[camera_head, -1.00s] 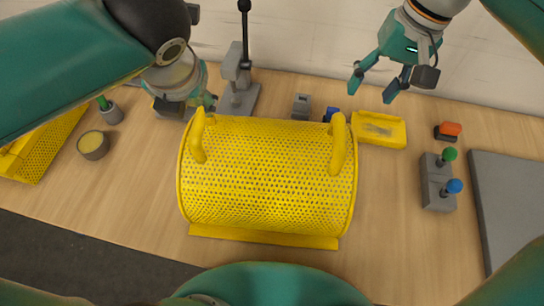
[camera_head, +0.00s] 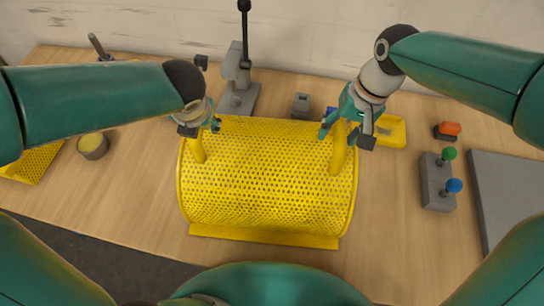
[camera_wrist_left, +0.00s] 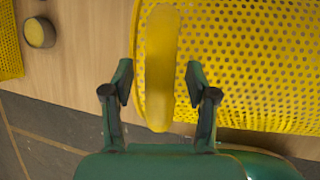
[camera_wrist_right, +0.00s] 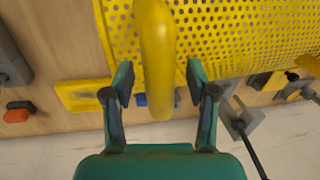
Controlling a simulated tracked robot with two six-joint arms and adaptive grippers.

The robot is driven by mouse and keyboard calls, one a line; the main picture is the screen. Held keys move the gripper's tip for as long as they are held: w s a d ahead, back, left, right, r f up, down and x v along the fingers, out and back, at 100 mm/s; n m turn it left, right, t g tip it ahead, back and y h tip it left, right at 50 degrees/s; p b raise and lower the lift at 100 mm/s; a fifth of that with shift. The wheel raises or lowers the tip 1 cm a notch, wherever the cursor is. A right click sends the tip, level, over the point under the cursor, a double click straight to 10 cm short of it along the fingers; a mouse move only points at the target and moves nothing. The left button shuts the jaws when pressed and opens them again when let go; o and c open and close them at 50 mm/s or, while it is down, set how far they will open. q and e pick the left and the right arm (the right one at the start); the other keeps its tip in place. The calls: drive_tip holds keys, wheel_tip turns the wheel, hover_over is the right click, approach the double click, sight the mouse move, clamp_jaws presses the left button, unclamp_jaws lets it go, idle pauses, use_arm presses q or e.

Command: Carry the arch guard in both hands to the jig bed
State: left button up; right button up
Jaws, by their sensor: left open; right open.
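The arch guard (camera_head: 265,180) is a yellow perforated half-cylinder standing on the bench, with a loop handle near each end. My left gripper (camera_head: 205,128) is at its left handle (camera_head: 199,149). In the left wrist view the open fingers (camera_wrist_left: 158,85) stand on either side of the left handle (camera_wrist_left: 162,60), apart from it. My right gripper (camera_head: 340,135) is at the right handle (camera_head: 338,158). In the right wrist view the open fingers (camera_wrist_right: 159,85) stand on either side of the right handle (camera_wrist_right: 156,50), apart from it. The guard rests on the wood.
A grey flat plate (camera_head: 515,200) lies at the right, possibly the jig bed. A lever press (camera_head: 238,85) and yellow tray (camera_head: 392,131) stand behind the guard. A round tin (camera_head: 92,146) is at left.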

use_arm(q)
drive_tip(key=shift+c, duration=0.4)
use_arm(e)
drive_tip(key=shift+c, duration=0.4)
use_arm(q)
clamp_jaws()
use_arm(e)
clamp_jaws()
use_arm(q)
drive_tip(key=shift+r, duration=0.15)
use_arm(e)
drive_tip(key=shift+r, duration=0.1)
